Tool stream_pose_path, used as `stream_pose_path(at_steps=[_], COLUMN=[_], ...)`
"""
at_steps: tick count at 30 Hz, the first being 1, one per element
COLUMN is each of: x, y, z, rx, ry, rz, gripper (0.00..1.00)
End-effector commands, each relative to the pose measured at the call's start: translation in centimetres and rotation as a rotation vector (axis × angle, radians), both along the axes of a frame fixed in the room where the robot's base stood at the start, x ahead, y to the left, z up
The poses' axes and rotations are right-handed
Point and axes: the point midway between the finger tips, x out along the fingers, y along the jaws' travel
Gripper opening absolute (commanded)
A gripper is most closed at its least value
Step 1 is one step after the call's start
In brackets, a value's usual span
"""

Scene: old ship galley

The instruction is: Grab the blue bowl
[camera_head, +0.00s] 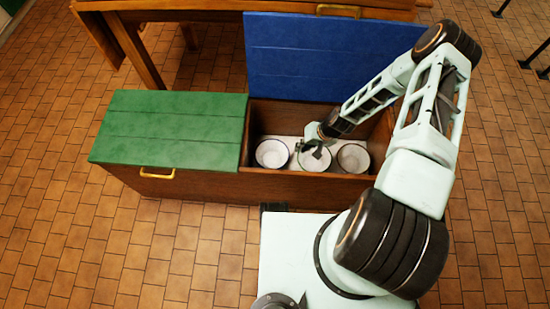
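Three white bowls stand in a row in the open right compartment of a wooden chest. The left bowl (271,154) has a dark rim that looks bluish. The middle bowl (314,161) has a greenish rim, and the right bowl (353,158) has a dark rim whose colour I cannot make out. My gripper (311,150) reaches down into the compartment over the back of the middle bowl, to the right of the left bowl. Its fingers look spread apart with nothing between them. It hides part of the middle bowl; whether it touches the bowl is unclear.
The chest (290,186) has a blue lid (320,62) standing raised behind the open compartment. A green lid (172,130) covers the left part. A wooden table (140,50) stands behind. The tiled floor (50,230) is clear on the left and right.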

Motion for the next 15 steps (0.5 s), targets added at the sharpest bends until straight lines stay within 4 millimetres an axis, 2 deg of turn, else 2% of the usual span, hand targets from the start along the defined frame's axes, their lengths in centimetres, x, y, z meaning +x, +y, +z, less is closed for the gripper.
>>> stream_pose_path(at_steps=[1,8,15], x=[-0.2,-0.2,0.3], y=[0.7,2.4,3.9], z=[-1.4,-3.3,-6.7], rx=[0.026,0.068,0.068], ry=[0.002,-0.001,-0.001], rz=[-0.029,-0.076,-0.074], gripper=[0.12,0.12,0.12])
